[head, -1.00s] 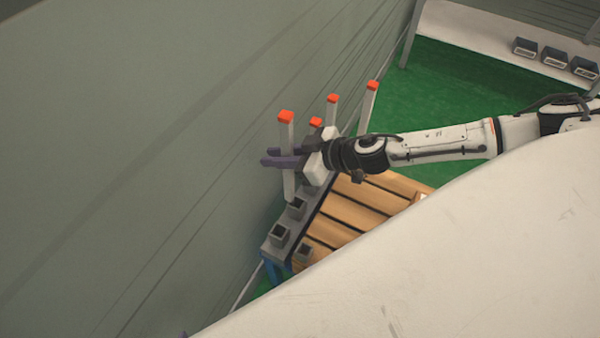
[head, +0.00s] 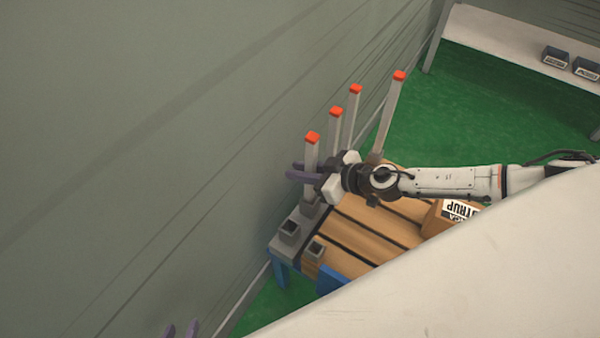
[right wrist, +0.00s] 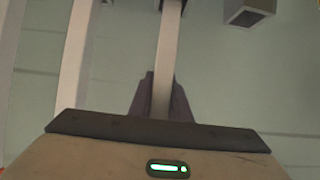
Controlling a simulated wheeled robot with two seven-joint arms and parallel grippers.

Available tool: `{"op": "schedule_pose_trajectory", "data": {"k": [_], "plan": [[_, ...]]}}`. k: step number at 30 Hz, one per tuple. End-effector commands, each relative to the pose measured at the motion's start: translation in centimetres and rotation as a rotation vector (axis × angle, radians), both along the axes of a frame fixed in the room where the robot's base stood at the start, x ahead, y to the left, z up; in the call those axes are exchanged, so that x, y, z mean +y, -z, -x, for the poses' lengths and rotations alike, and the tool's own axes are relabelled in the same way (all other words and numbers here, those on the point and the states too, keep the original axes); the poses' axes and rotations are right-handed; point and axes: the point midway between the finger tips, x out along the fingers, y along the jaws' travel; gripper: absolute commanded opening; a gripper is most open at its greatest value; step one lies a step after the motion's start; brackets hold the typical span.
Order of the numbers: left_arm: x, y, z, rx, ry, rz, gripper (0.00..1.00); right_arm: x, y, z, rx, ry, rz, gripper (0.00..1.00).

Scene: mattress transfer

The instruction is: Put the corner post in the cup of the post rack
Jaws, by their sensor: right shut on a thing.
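The corner post (head: 310,154), pale grey with an orange-red top, stands upright in my right gripper (head: 303,173), which is shut around its middle. In the right wrist view the post (right wrist: 168,50) runs between the dark fingers (right wrist: 160,97). The post rack (head: 283,244) is a grey rail with square cups along the wall side of a slatted bed. The post's lower end is at a cup (head: 309,208) just below the gripper; I cannot tell whether it is fully seated.
Other posts stand behind (head: 335,135), (head: 351,115) and to the right (head: 389,115). A cardboard box (head: 437,217) lies on the slats. The wall is close on the left; a large pale surface (head: 480,270) blocks the lower right.

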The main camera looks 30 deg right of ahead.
Motion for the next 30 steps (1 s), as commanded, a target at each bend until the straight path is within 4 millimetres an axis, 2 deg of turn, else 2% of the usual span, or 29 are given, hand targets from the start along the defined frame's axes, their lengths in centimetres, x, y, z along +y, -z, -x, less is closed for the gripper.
{"op": "schedule_pose_trajectory", "data": {"k": [9,10,13,25,30], "plan": [[0.0,0.3,0.0,-0.001,-0.001,0.001,0.31,0.0,0.3,-0.1,-0.001,0.0,-0.002,0.0],[0.0,0.2,0.0,-0.001,-0.001,0.001,0.31,0.0,0.3,-0.1,-0.001,0.0,-0.001,0.2],[0.0,0.1,0.0,-0.001,-0.001,0.001,0.31,0.0,0.2,0.0,-0.001,0.0,0.0,0.36],[0.1,-0.5,-0.1,-0.002,-0.001,0.0,0.31,-0.1,-0.5,0.1,-0.001,0.0,0.001,0.36],[0.1,-0.4,0.0,-0.002,0.0,-0.001,0.31,-1.5,-1.6,2.5,0.003,0.001,0.001,0.36]]}}
